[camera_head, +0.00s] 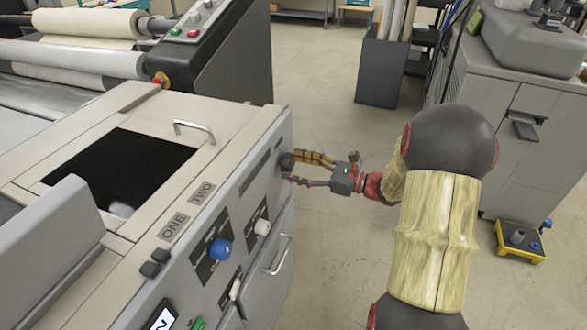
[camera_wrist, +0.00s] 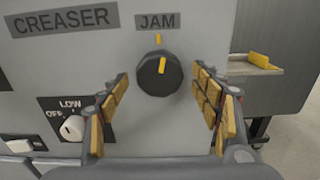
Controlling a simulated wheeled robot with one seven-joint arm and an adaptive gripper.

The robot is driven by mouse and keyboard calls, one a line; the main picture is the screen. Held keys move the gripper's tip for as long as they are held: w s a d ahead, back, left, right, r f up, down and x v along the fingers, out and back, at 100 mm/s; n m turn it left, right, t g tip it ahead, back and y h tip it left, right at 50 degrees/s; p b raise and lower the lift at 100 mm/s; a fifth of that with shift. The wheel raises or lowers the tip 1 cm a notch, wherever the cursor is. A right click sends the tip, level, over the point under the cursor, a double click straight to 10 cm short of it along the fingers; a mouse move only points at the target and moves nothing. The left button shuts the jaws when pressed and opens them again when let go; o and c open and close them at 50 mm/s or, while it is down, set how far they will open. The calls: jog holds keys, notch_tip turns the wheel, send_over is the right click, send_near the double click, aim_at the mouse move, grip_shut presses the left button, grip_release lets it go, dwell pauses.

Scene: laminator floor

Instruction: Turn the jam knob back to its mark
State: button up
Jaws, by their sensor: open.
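The jam knob (camera_wrist: 160,74) is a round black knob with a yellow pointer stripe, on the grey machine front under a JAM label (camera_wrist: 158,21). A yellow mark (camera_wrist: 158,39) sits on the panel just above the knob. The knob's stripe points up, nearly in line with that mark. In the head view the knob (camera_head: 286,162) shows as a dark disc near the panel's far end. My gripper (camera_wrist: 161,105) is open, with one yellow-padded finger on each side of the knob. The fingers appear apart from it. My gripper (camera_head: 294,168) also shows in the head view.
A CREASER label (camera_wrist: 64,20) and a white LOW/OFF knob (camera_wrist: 72,128) are left of the jam knob. Along the same panel are a blue knob (camera_head: 220,249) and a drawer handle (camera_head: 278,255). A grey bin (camera_head: 382,72) stands behind; floor beside the panel is clear.

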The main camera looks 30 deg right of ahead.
jog(key=shift+w+a, duration=0.35)
jog(key=shift+w, duration=0.05)
jog(key=c, duration=1.1)
